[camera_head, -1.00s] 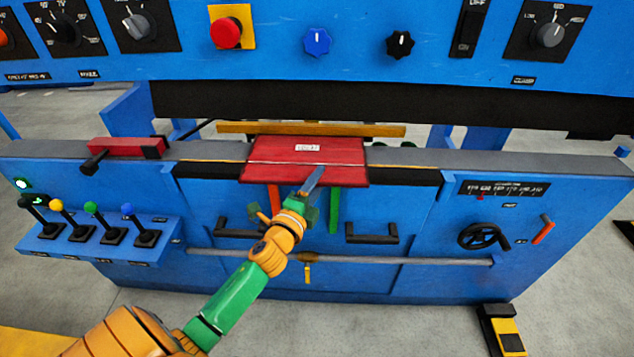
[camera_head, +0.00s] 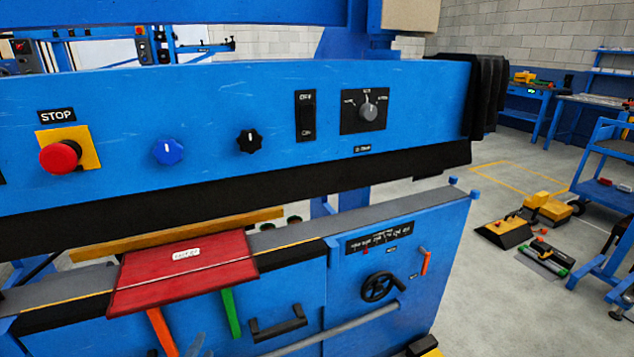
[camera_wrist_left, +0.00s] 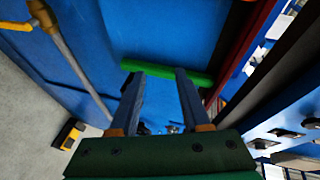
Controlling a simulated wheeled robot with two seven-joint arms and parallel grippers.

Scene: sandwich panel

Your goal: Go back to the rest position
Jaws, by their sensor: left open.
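My left gripper (camera_wrist_left: 160,78) is open in the left wrist view, its two grey fingers apart. A green handle (camera_wrist_left: 150,70) crosses just beyond the fingertips; I cannot tell whether they touch. In the head view only a small tip of my left gripper (camera_head: 195,345) shows at the bottom edge, between the orange handle (camera_head: 162,332) and the green handle (camera_head: 231,314). Both handles hang below the red panel (camera_head: 185,272) on the blue machine. My right gripper is in neither view.
The blue machine's control panel has a red stop button (camera_head: 60,157), a blue knob (camera_head: 168,151) and a black knob (camera_head: 247,141). A black handwheel (camera_head: 380,287) and a grey rail (camera_head: 335,327) are on its front.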

